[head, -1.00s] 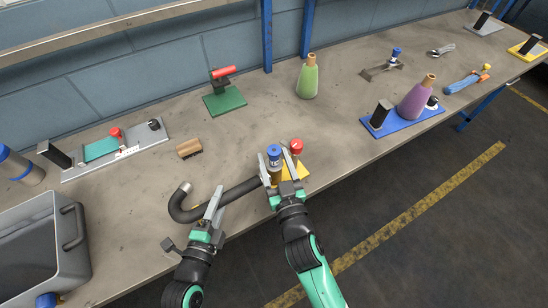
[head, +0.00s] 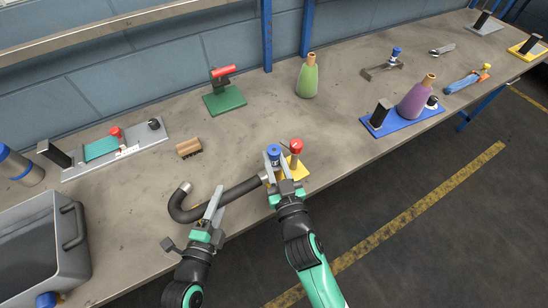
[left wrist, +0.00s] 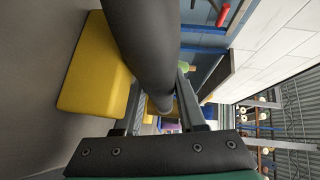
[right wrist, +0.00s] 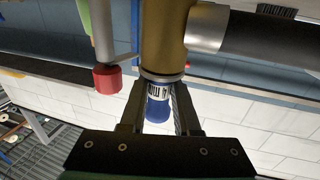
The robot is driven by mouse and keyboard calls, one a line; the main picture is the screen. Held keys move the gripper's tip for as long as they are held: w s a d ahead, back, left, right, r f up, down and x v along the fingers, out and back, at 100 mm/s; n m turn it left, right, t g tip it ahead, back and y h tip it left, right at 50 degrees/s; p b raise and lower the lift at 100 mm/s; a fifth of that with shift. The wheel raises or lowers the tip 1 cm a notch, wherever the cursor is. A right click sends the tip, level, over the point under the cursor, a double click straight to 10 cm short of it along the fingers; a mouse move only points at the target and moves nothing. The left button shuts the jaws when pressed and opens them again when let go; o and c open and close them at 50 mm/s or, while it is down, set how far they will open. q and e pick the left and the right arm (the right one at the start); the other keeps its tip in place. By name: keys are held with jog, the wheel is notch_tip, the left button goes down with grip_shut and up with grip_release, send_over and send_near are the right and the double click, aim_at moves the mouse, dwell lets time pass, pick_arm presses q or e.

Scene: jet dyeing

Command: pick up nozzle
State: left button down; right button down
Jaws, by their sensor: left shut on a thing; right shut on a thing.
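A brass fitting with a blue, labelled end (head: 273,151), which looks like the nozzle, stands at the bench's front edge. It joins the end of a black curved hose (head: 185,213). My right gripper (head: 275,164) is shut on the fitting; in the right wrist view its fingers (right wrist: 158,92) close on the blue labelled part (right wrist: 157,108), below the brass body (right wrist: 161,38). My left gripper (head: 217,192) is shut on the hose; in the left wrist view the hose (left wrist: 142,40) passes between its fingers. Part of the fitting is hidden by the right fingers.
A red knob (head: 296,146) stands close beside the right gripper, above a yellow block (head: 298,170). A wooden brush (head: 189,148) lies behind the hose. A grey bin (head: 40,240) is at left. The bench behind the fitting is mostly clear.

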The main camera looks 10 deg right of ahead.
notch_tip(320, 180, up, 10)
pick_arm(q)
jog(key=shift+c, duration=2)
grip_release()
jog(key=shift+s, duration=0.1)
jog(key=v, duration=1.2)
